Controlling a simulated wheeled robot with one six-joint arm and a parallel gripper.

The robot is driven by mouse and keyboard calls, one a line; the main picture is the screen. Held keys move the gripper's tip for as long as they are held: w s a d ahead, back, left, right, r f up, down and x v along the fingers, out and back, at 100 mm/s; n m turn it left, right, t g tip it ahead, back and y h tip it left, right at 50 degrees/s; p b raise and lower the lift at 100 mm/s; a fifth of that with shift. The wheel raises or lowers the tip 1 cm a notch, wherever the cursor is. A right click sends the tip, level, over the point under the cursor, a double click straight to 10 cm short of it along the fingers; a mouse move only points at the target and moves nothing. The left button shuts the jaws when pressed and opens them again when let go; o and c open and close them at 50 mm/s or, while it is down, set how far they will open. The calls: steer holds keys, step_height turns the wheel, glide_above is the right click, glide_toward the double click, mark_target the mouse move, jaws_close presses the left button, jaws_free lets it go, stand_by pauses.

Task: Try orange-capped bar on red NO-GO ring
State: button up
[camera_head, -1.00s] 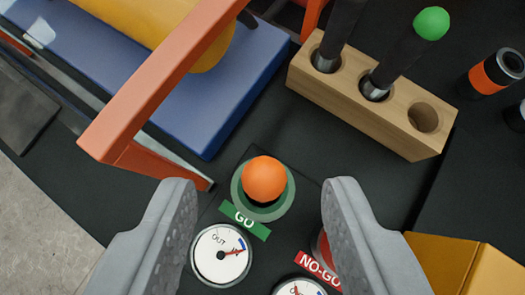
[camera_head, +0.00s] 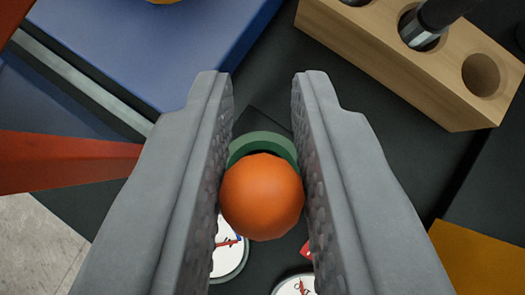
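The orange cap (camera_head: 262,197) of the bar sits between the two fingers of my gripper (camera_head: 262,78), which touch it on both sides. The bar below the cap is hidden. The green GO ring (camera_head: 263,143) shows just behind the cap; I cannot tell whether the bar is still inside it. Only a sliver of the red NO-GO label (camera_head: 306,249) shows beside the right finger. The red NO-GO ring itself is hidden behind that finger.
Two white dials, one by the left finger (camera_head: 229,250) and one at the bottom edge (camera_head: 295,285), are partly covered. A wooden block (camera_head: 395,70) with holes and a dark bar stands upper right. A blue slab (camera_head: 150,50) lies upper left, an orange-red beam (camera_head: 60,160) left, a yellow box (camera_head: 480,258) lower right.

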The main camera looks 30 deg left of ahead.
jaws_close()
